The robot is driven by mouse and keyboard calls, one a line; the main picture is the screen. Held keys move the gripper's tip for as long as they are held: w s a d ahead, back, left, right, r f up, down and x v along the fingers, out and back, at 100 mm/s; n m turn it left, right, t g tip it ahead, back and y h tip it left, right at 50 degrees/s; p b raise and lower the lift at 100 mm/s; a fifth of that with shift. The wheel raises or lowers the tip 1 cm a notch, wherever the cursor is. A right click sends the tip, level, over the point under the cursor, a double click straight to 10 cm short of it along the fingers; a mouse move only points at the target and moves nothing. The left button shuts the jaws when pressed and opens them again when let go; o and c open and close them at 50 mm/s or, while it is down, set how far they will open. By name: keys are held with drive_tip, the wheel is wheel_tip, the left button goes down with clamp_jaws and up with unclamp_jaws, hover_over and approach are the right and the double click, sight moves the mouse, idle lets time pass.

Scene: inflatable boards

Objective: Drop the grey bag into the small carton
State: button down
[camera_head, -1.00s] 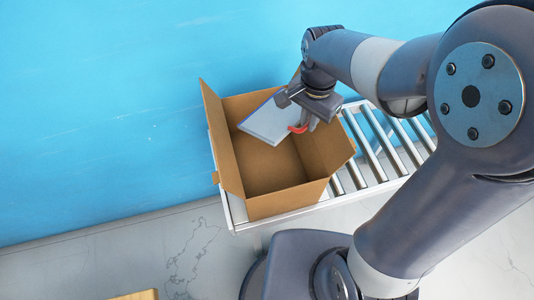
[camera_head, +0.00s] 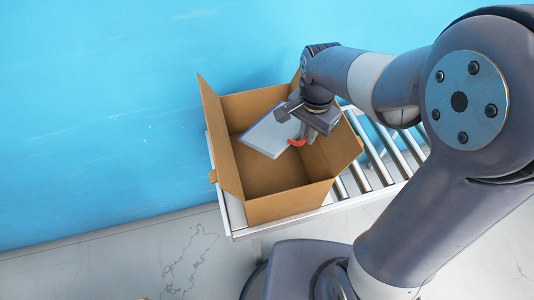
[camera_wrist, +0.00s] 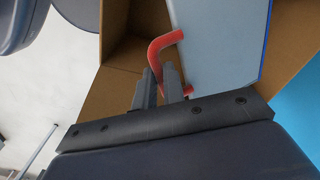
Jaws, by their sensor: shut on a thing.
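The small carton (camera_head: 232,160) is a brown open box with its flaps up, standing on a roller conveyor. My gripper (camera_head: 304,134) is over the carton's back right part, pointing down. It is shut on a red handle (camera_wrist: 164,44) of a flat grey-blue bag (camera_head: 268,137) with a blue edge. The bag hangs tilted over the carton's opening, seemingly partly inside it. In the wrist view the bag (camera_wrist: 218,38) fills the upper middle, beyond the fingers (camera_wrist: 160,85). How far its lower edge is from the carton floor cannot be told.
The metal roller conveyor (camera_head: 392,153) extends right of the carton. A blue wall-like surface (camera_head: 100,110) lies behind and left. A pale marble-patterned floor (camera_head: 120,262) is in front. The carton's raised flaps stand close around my gripper.

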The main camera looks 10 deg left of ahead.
drive_tip(key=c, duration=1.4)
unclamp_jaws()
drive_tip(key=shift+c, duration=0.2)
drive_tip(key=shift+r, duration=0.1)
wheel_tip(320, 180, up, 11)
drive_tip(key=shift+f, duration=0.2)
wheel_tip(320, 180, down, 10)
drive_tip(key=shift+f, duration=0.25)
wheel_tip(320, 180, up, 3)
drive_tip(key=p, duration=0.2)
drive_tip(key=shift+p, duration=0.35)
drive_tip(key=shift+r+p, duration=0.6)
drive_tip(key=shift+r, duration=0.15)
drive_tip(key=shift+f, duration=0.1)
